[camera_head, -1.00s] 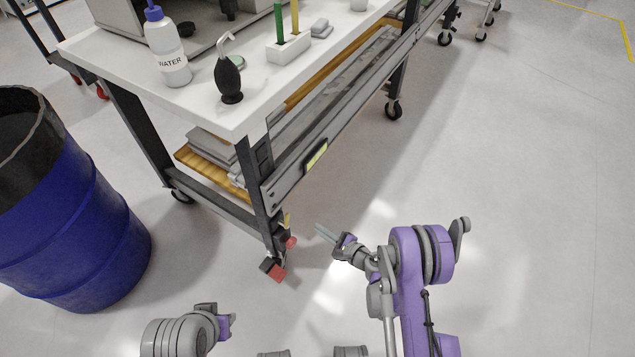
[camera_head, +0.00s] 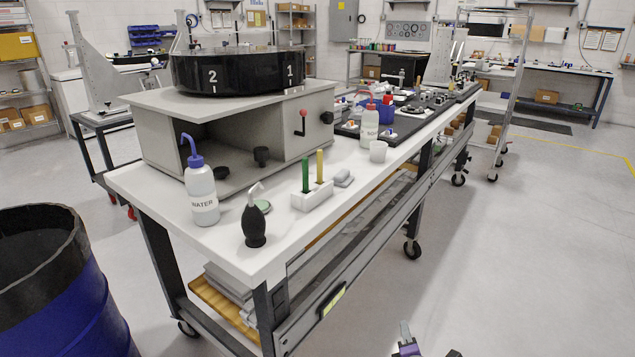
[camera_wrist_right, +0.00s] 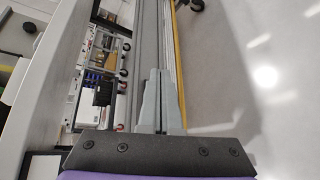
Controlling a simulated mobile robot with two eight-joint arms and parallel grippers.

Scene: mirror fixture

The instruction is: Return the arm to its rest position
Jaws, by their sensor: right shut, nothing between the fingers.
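My right gripper (camera_head: 405,330) shows only as a small grey and purple tip at the bottom edge of the head view, over the floor to the right of the workbench (camera_head: 130,185). In the right wrist view its two grey fingers (camera_wrist_right: 158,85) are together with nothing between them. The rest of the right arm is mostly below the frame in the head view. My left arm and gripper are out of view.
The white workbench carries a water bottle (camera_head: 200,190), a black blower bulb (camera_head: 254,226) and a white holder (camera_head: 311,196). A blue barrel (camera_head: 85,320) stands at the lower left. The floor (camera_head: 530,250) to the right is clear.

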